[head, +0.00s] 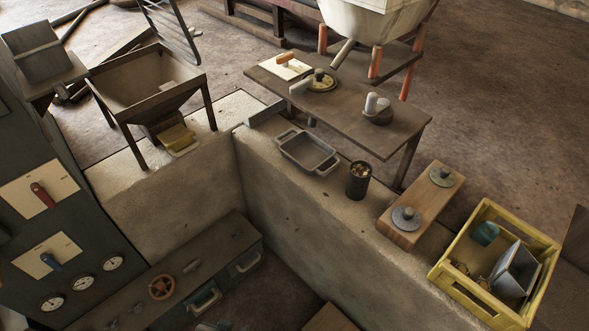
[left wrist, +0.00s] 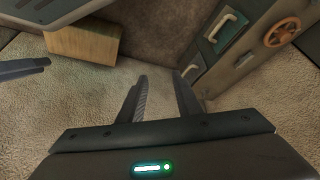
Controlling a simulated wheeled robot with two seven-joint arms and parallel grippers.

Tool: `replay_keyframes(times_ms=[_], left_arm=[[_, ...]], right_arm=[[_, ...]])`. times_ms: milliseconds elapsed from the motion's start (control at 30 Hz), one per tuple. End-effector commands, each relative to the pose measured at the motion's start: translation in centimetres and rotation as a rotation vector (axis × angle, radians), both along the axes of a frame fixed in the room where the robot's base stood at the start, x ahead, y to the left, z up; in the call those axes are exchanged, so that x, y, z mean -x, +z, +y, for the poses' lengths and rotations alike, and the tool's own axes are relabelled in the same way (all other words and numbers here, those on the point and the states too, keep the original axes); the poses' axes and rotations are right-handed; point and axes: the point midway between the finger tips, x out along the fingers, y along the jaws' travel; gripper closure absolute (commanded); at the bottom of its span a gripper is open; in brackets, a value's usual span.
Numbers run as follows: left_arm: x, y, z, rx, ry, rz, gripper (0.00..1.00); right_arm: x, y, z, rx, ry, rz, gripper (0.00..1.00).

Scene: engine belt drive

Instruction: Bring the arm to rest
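In the left wrist view my left gripper (left wrist: 160,76) shows two dark fingers standing apart with nothing between them. Bare floor lies beyond the fingertips. In the head view only a small grey part at the bottom edge, left of centre, may belong to it. A dark finger-like piece (left wrist: 22,68) enters the left wrist view from the left; it looks like part of my right gripper, but its opening is not shown. Neither gripper is seen touching anything.
A cabinet (head: 205,258) with a handwheel (head: 161,287) and drawers stands at the lower left. A wooden block (left wrist: 82,43) is near the left fingers. The stone ledge (head: 290,190) carries a grey tray (head: 283,140), a dark can (head: 358,182) and a yellow crate (head: 452,243).

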Motion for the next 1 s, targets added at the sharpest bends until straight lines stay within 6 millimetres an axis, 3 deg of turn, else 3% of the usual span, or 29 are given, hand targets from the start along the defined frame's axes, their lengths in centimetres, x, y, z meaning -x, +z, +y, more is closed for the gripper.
replay_keyframes(times_ms=[33,200,433,633,1000], left_arm=[[0.0,-2.0,-0.4,0.006,-0.003,-0.010,0.69],[0.3,-7.6,-1.4,0.028,-0.014,-0.069,0.69],[2.0,-13.4,-2.3,0.055,-0.030,-0.144,0.69],[3.2,-15.4,-2.7,0.070,-0.039,-0.184,0.69],[3.4,-15.7,-2.8,0.073,-0.040,-0.194,0.69]], right_arm=[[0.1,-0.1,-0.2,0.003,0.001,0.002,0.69],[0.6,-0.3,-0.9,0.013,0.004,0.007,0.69],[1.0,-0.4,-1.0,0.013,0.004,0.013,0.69],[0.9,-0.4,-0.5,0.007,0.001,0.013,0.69],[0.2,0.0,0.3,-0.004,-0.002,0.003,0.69]])
